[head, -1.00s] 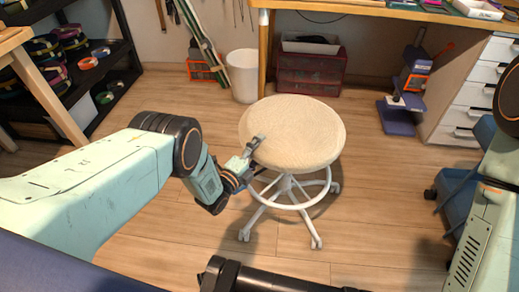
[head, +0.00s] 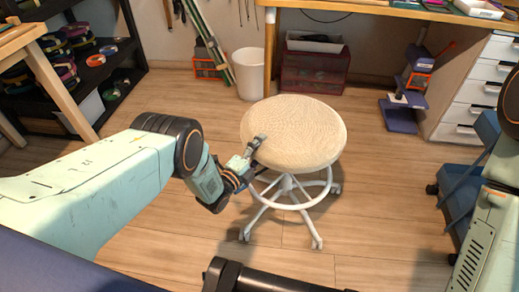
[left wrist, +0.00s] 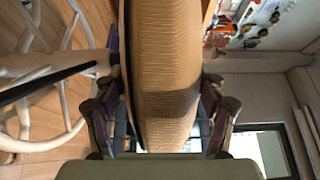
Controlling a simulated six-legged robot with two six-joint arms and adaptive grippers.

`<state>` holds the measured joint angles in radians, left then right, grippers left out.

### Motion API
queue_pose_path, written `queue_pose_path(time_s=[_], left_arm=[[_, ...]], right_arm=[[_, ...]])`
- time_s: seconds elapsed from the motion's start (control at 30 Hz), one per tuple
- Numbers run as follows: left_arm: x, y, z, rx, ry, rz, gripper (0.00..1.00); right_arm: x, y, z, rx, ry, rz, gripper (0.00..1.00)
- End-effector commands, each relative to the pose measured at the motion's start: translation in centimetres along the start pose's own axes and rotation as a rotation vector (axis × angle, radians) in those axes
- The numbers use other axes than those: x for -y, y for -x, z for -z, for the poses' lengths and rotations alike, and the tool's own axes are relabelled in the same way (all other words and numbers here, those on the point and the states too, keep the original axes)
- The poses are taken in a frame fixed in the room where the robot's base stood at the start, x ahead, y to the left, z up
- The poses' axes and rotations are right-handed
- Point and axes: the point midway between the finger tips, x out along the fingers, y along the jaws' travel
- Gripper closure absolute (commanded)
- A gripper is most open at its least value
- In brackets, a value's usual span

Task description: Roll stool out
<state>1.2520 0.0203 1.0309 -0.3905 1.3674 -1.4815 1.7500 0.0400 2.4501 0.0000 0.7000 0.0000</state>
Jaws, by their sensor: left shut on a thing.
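The stool has a round cream seat (head: 294,133) and a white wheeled base with a foot ring (head: 290,205). It stands upright on the wooden floor near the middle of the head view. My left gripper (head: 256,147) is shut on the near left edge of the seat. In the left wrist view the seat cushion (left wrist: 165,75) fills the space between the fingers, and the white base (left wrist: 40,85) shows at the left. The tip of my right gripper does not show; only part of my right arm is at the right edge.
A white bin (head: 247,74) and a dark red drawer box (head: 313,70) stand behind the stool, by the workbench. A blue wheeled cart (head: 462,185) is at the right, and a black shelf (head: 105,70) at the left. The floor in front is clear.

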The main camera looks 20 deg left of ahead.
Motion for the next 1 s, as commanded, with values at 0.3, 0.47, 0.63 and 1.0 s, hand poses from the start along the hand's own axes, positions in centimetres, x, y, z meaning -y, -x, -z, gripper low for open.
queue_pose_path(time_s=[0.3,0.47,0.63,1.0], left_arm=[[0.0,-0.1,-0.1,0.002,0.001,0.0,0.19],[0.0,0.0,0.0,0.001,0.0,0.0,0.06],[0.0,0.1,0.0,0.001,0.0,0.001,0.02],[0.0,1.0,-0.1,0.002,0.0,-0.001,0.02]], right_arm=[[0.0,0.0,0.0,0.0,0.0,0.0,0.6],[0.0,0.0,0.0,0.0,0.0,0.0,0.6],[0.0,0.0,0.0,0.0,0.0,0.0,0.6],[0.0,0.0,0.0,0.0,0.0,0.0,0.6]])
